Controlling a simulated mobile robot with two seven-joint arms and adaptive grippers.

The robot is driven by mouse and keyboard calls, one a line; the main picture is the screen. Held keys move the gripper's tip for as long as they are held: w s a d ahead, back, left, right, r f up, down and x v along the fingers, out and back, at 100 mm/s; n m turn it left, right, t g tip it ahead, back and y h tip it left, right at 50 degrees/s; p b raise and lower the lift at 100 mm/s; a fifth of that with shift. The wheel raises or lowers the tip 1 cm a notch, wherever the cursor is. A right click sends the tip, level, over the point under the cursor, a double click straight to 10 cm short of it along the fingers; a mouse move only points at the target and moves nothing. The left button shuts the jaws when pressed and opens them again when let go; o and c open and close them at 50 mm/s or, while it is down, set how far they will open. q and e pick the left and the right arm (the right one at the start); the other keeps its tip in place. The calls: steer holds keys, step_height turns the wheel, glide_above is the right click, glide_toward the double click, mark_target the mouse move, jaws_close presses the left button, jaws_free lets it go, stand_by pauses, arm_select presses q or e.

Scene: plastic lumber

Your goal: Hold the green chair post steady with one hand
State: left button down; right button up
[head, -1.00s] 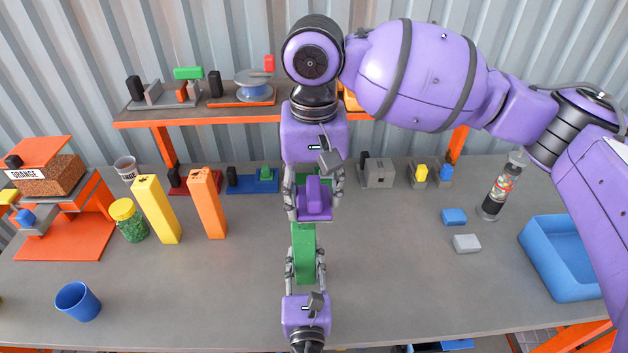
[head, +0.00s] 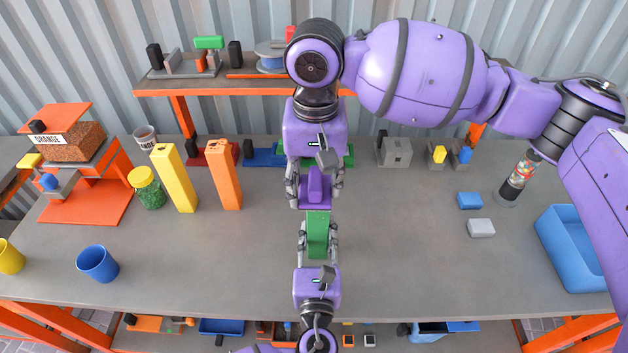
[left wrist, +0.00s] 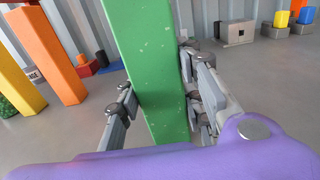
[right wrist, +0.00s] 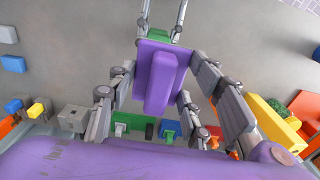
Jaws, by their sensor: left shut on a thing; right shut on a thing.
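The green chair post (head: 318,228) is in the middle of the head view, above the grey table. My left gripper (head: 318,232) comes from the bottom of the view and is shut on the post, one finger on each side. In the left wrist view the post (left wrist: 150,45) runs up out of the picture between the fingers. My right gripper (head: 315,192) is shut on a purple block (head: 316,184) at the post's far end. In the right wrist view the purple block (right wrist: 162,75) hides most of the post; whether they touch is unclear.
A yellow post (head: 175,178) and an orange post (head: 225,175) stand left of the grippers. A blue cup (head: 97,264) is at the front left. A blue tray (head: 575,250) lies at the right. The table (head: 400,260) around the post is clear.

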mark_target(330, 192)
steer(key=d, duration=0.2)
steer(key=shift+d, duration=0.3)
step_height(330, 192, up, 8)
stand_by(0.4)
stand_by(0.6)
